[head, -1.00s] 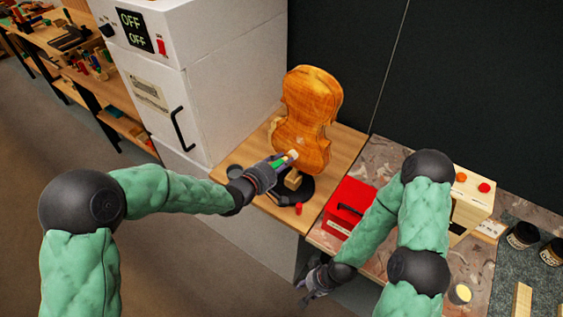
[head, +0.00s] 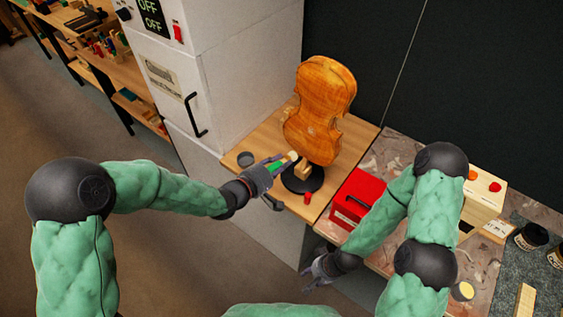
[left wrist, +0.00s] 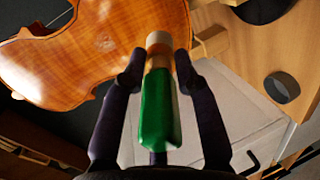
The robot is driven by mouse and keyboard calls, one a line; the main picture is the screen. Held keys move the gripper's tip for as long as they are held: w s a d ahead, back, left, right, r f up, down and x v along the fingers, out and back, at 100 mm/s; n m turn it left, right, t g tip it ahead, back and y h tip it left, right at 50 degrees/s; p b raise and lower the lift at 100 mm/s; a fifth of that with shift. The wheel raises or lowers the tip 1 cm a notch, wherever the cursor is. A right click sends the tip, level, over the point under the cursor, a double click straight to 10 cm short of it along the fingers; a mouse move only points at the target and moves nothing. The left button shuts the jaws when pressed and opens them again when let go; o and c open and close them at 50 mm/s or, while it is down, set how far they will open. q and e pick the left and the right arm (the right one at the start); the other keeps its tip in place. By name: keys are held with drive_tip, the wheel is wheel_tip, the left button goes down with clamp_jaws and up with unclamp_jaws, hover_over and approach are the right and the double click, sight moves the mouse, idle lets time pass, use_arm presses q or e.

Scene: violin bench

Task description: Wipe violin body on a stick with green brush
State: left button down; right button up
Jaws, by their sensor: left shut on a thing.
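The orange-brown violin body (head: 322,105) stands tilted on a wooden stick (head: 304,170) with a round black base (head: 301,181), on the wooden bench. My left gripper (head: 272,172) is shut on the green brush (head: 276,165), low at the left of the violin body. In the left wrist view the green brush (left wrist: 160,108) lies between my fingers, its pale tip pointing to the violin body (left wrist: 90,50). The tip is close to the lower edge of the violin; I cannot tell whether it touches. My right gripper (head: 318,270) hangs low before the bench's front edge, its fingers too small to read.
A red box (head: 357,197) with a black handle stands right of the violin. A small red object (head: 307,198) and a dark round lid (head: 245,159) lie on the wooden top (head: 262,140). A white cabinet (head: 235,60) stands behind at the left. Dark jars (head: 531,236) are far right.

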use_arm(q)
drive_tip(key=shift+s+a+f+p, duration=0.1)
drive_tip(key=shift+s+a+p, duration=0.2)
drive_tip(key=shift+s+a, duration=0.8)
drive_tip(key=shift+d, duration=0.15)
